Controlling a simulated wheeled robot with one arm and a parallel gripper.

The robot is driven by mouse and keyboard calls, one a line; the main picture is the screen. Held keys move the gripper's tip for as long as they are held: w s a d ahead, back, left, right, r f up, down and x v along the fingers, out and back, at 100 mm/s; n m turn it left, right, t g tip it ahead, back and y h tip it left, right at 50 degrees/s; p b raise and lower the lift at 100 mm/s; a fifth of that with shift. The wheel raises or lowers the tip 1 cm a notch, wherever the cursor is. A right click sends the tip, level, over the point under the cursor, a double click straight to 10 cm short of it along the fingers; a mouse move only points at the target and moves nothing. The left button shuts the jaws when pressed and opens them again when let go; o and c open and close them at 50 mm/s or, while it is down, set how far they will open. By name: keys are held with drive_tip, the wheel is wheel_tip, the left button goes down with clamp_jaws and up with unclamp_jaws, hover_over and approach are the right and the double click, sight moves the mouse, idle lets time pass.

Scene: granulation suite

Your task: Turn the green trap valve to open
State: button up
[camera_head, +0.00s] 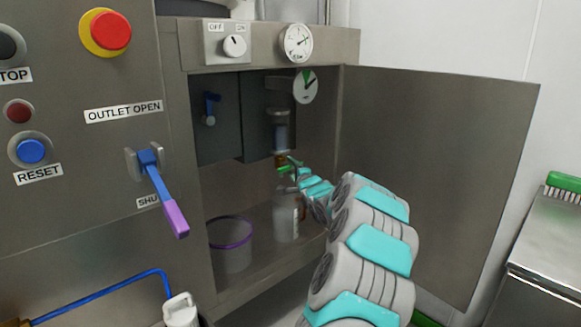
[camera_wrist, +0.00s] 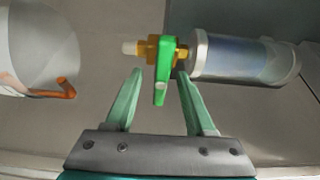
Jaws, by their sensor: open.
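The green trap valve handle (camera_wrist: 162,72) is on a brass valve body (camera_wrist: 181,53) at the end of a clear cylinder with metal caps (camera_wrist: 245,60). The handle lies across the line of the cylinder. In the head view the cylinder (camera_head: 281,135) hangs upright inside the open cabinet, with the valve at its lower end. My gripper (camera_wrist: 160,82) is open, with one green finger on each side of the handle's free end and visible gaps on both sides. In the head view my gripper (camera_head: 291,168) is small and partly hidden by my arm.
The cabinet door (camera_head: 440,165) stands open at right. A blue lever with purple grip (camera_head: 164,192) juts from the left panel. Gauges (camera_head: 296,43) and a blue handle (camera_head: 210,108) are above.

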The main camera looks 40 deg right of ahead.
drive_tip(key=shift+w, duration=0.45)
clamp_jaws()
idle(0.4)
